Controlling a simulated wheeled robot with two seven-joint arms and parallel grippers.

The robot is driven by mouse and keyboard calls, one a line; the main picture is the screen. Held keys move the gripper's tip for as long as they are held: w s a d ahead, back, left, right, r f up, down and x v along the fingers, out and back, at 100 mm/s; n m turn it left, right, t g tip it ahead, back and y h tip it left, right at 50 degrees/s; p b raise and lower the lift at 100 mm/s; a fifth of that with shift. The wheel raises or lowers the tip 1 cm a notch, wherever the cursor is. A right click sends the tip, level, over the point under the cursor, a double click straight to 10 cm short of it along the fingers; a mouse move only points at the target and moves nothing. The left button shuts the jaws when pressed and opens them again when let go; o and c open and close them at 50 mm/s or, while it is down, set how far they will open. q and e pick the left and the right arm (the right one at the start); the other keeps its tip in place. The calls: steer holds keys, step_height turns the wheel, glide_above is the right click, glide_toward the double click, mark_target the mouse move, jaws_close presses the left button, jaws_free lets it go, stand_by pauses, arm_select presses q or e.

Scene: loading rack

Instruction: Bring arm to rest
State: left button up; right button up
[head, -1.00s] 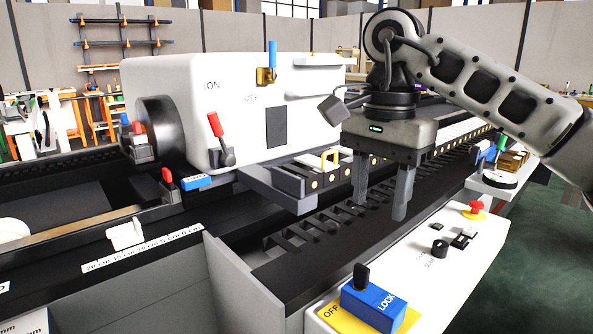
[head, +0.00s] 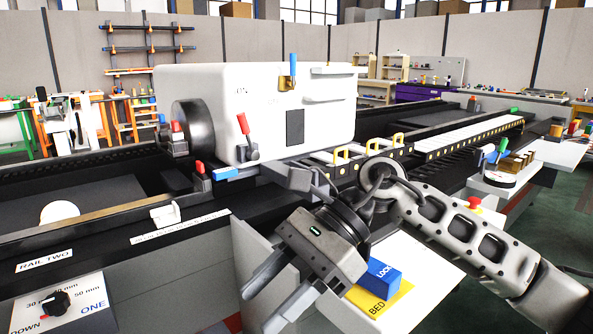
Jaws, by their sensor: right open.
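My right gripper (head: 268,297) is in the lower middle of the head view, in front of the rack. It points down and to the left, with its two fingers apart and nothing between them. My right arm (head: 465,230) comes in from the right, low over the white control panel (head: 428,262). The wrist hides part of that panel and of the rack's front edge. My left gripper is not in view.
The blue LOCK block (head: 380,279) on a yellow BED plate (head: 392,301) sits close beside the gripper. A white machine housing (head: 330,110) stands behind. A red button (head: 474,203) is close to the arm. A knob (head: 56,303) is at lower left.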

steer(key=s+a+r+m+g+y, duration=0.25)
steer(key=a+m+y, duration=0.2)
steer(key=y, duration=0.25)
steer(key=w+d+f+m+t+y+p, duration=0.1)
steer(key=w+d+m+t+y, duration=0.15)
steer(key=m+t, duration=1)
steer(key=w+d+f+m+t+y+p, duration=0.1)
steer(key=w+d+m+t+y, duration=0.2)
steer(key=m+t, duration=0.9)
steer(key=s+d+f+m+h+p, duration=0.1)
steer(key=d+f+m+h, duration=0.9)
steer(key=f+m+h, duration=0.8)
steer(key=s+d+f+m+g, duration=0.5)
steer(key=s+f+m, duration=0.4)
steer(key=s+m, duration=0.2)
steer(key=shift+s+d+g+h+p, duration=0.2)
steer(key=shift+d+g+h+p, duration=0.15)
steer(key=shift+d+p, duration=0.1)
